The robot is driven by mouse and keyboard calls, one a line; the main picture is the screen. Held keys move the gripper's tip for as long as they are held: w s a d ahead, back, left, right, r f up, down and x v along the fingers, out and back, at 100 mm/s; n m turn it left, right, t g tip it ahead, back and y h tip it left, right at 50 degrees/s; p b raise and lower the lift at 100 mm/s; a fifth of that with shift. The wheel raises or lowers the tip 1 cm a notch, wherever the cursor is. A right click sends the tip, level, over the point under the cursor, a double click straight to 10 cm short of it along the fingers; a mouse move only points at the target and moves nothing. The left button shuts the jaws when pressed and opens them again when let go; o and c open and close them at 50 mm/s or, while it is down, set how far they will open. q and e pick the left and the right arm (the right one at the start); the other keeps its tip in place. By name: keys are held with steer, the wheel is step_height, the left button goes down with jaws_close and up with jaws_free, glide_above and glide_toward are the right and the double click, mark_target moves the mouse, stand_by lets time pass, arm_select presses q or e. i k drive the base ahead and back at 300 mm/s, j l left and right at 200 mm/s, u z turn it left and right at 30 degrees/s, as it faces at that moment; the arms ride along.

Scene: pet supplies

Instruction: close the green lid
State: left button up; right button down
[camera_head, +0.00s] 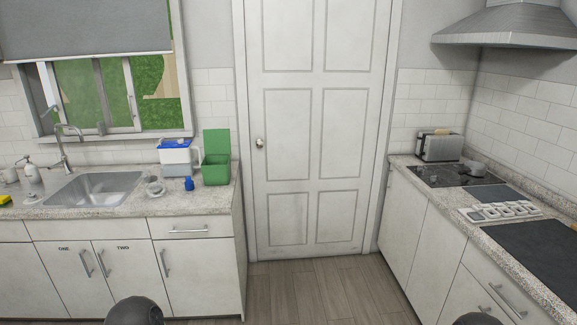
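A green box (216,175) stands at the right end of the left counter, close to the counter's edge by the door. Its green lid (216,143) is open and stands upright at the back of the box. The inside of the box is too small to make out. Neither of my grippers is in view. Only dark rounded parts, which look like my own arms, show at the bottom edge.
Left of the green box are a white container with a blue lid (175,143), a small blue object (188,184) and a pale round item (155,188). A sink (95,187) lies further left. The wooden floor (315,290) before the door (318,130) is clear.

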mark_target(215, 142)
steer(key=i+u, duration=0.15)
steer(key=i, duration=0.3)
steer(key=i+l+u, duration=0.15)
steer(key=i, duration=0.3)
steer(key=i+l+u, duration=0.1)
steer(key=i, duration=0.35)
steer(key=i+l+u, duration=0.15)
steer(key=i, duration=0.25)
